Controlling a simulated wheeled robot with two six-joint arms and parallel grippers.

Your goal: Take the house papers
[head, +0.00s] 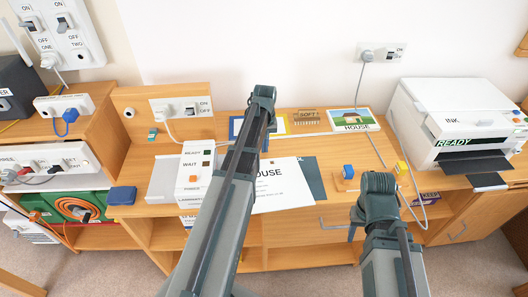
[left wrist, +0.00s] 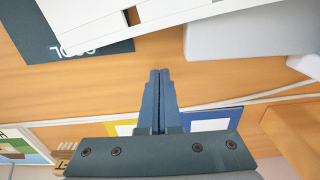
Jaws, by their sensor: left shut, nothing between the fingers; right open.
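The house papers (head: 285,190) are white sheets headed "OUSE", the first letter hidden by my left arm. They lie on the wooden desk, partly over a dark sheet or folder (head: 313,178). In the left wrist view, white sheets (left wrist: 120,14) and a dark lettered piece (left wrist: 62,42) show at the upper left. My left gripper (head: 266,143) is shut and empty behind the papers; its fingers (left wrist: 160,75) are over bare wood, apart from the sheets. My right gripper (head: 354,222) is open at the desk's front edge, right of the papers, its fingers partly hidden.
A white READY/WAIT machine (head: 194,172) stands left of the papers. A HOUSE picture (head: 351,121) and yellow and blue frames lie at the back. A small block with a blue top (head: 348,171) is right of the papers. A printer (head: 462,122) stands far right. Cables cross the desk.

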